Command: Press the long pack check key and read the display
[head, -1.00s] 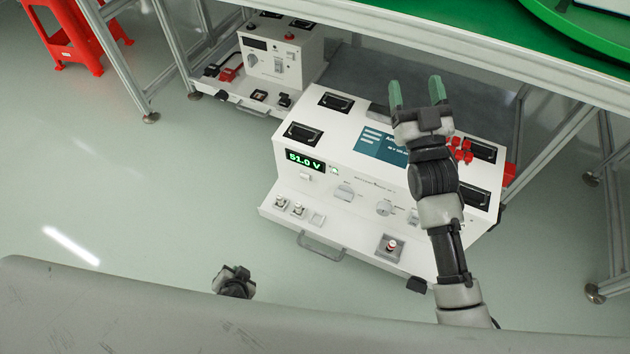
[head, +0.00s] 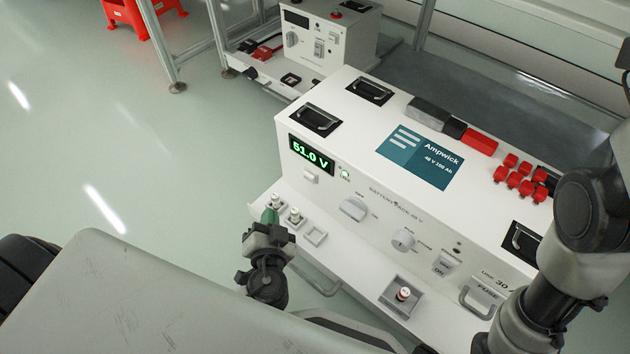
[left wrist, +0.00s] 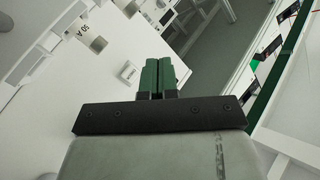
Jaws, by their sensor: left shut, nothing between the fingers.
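The long white battery pack (head: 338,110) stands in the middle of the head view, with an Ampwick label on top. Its display (head: 311,154) is lit and reads 51.0 V in green. The white check key (head: 311,177) is just below the display, with a lit green lamp (head: 345,173) to the right. My left gripper (head: 270,214) is shut and empty, below and left of the key and apart from it in the picture. Its green fingers (left wrist: 159,76) show closed together in the left wrist view. My right gripper is out of view; only its arm shows at the right.
A front ledge holds small white-capped parts (head: 294,216) beside my left gripper and a red-tipped post (head: 404,293). Red caps (head: 519,182) lie on the pack top. A smaller white unit (head: 318,40) stands behind. The floor at left is clear.

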